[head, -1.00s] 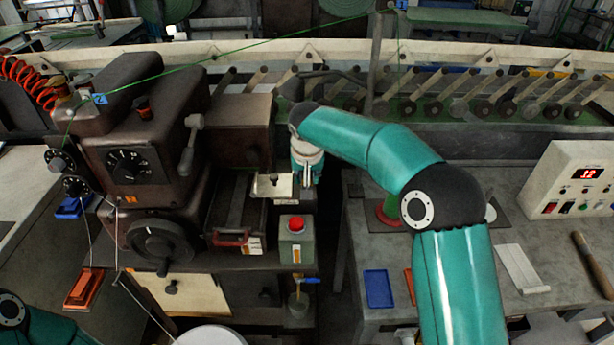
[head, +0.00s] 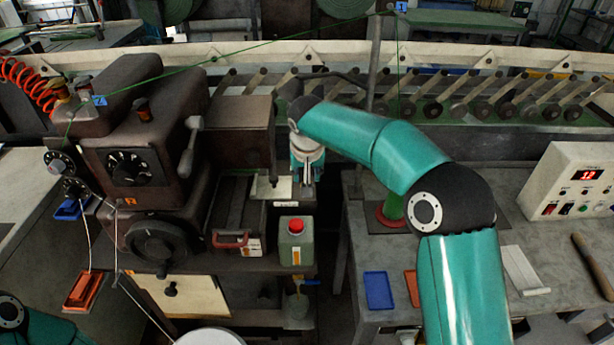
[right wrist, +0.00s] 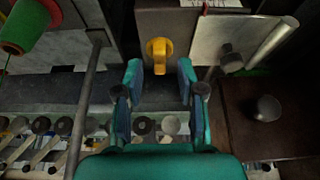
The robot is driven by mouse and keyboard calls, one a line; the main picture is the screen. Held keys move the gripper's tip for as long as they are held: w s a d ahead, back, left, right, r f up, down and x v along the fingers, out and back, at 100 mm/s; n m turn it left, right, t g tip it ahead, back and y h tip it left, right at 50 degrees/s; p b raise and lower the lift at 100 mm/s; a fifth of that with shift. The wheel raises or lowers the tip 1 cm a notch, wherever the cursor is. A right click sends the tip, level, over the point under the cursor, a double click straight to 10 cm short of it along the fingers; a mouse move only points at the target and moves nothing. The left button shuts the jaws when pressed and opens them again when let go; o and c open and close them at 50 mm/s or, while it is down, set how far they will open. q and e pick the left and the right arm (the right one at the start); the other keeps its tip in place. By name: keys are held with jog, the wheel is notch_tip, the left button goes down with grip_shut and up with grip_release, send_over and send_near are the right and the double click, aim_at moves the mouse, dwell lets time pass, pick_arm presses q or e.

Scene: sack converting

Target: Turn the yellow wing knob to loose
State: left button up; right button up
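The yellow wing knob (right wrist: 159,54) shows in the right wrist view, on a grey-brown panel, with its wing pointing roughly down the picture. My right gripper (right wrist: 160,70) is open. Its two fingers stand apart on either side, just below the knob in the picture, and I see no contact. In the head view my right gripper (head: 307,180) hangs pointing down beside the right end of the brown machine. The knob is not visible in that view. My left gripper is out of view; only part of the left arm shows at the lower left corner.
The brown machine (head: 130,195) with dials and a handwheel stands left of my right gripper. A green container with a red cap (head: 295,245) stands close in front. A grey bench (head: 450,270) lies to the right. A grey rod (right wrist: 88,100) runs left of the fingers.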

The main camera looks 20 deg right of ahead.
jog(key=v, duration=1)
jog(key=shift+s+f, duration=0.1)
jog(key=shift+f, duration=0.05)
